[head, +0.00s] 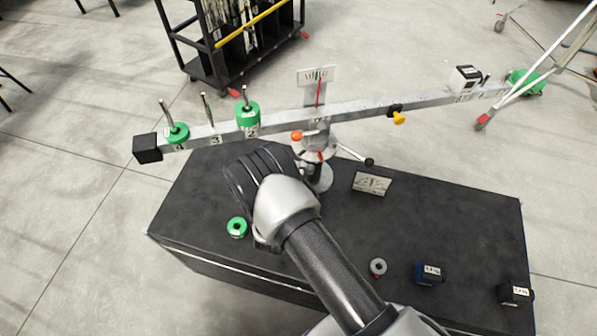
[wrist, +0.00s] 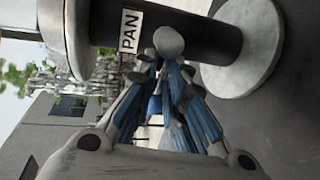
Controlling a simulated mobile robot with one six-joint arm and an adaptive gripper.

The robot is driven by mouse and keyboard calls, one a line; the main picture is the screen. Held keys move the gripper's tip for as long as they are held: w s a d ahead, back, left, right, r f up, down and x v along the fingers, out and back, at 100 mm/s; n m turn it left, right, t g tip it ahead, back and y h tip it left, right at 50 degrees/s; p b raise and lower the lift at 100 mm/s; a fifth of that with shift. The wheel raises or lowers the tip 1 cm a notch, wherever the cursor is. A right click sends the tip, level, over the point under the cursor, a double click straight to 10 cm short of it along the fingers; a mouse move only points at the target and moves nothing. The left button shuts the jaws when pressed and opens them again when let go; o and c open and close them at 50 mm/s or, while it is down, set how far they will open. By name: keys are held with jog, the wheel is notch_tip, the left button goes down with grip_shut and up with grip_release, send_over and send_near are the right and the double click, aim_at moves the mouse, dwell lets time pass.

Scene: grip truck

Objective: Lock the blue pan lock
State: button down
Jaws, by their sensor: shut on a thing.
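The PAN label (wrist: 130,31) sits on the dark column (wrist: 200,40) in the wrist view. A pale round knob (wrist: 168,42) stands out from the column beside the label. My gripper (wrist: 168,68) reaches up to this knob, with its fingers closed in at it. Blue shows along the fingers and between them; I cannot tell how much of it belongs to the pan lock. In the head view my gripper (head: 238,182) is low beside the stand (head: 318,172), and my wrist hides the fingertips and the lock.
A long metal beam (head: 360,109) with green weights (head: 248,116) crosses above the gripper. An orange knob (head: 296,136) and a black-tipped lever (head: 369,162) are close by. The black table (head: 440,215) holds a green ring (head: 237,227), a grey ring (head: 378,267) and a blue block (head: 428,274).

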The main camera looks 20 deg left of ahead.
jog(key=shift+s+a, duration=0.1)
jog(key=shift+a, duration=0.2)
jog(key=c, duration=1.6)
grip_release()
jog(key=shift+d, duration=0.1)
jog(key=s, duration=0.4)
jog(key=s+r, duration=0.1)
jog(key=s, duration=0.2)
jog(key=s+r, duration=0.1)
jog(key=s, duration=0.3)
jog(key=shift+s+d+r, duration=0.2)
jog(key=shift+s+d, duration=0.1)
jog(key=shift+d, duration=0.05)
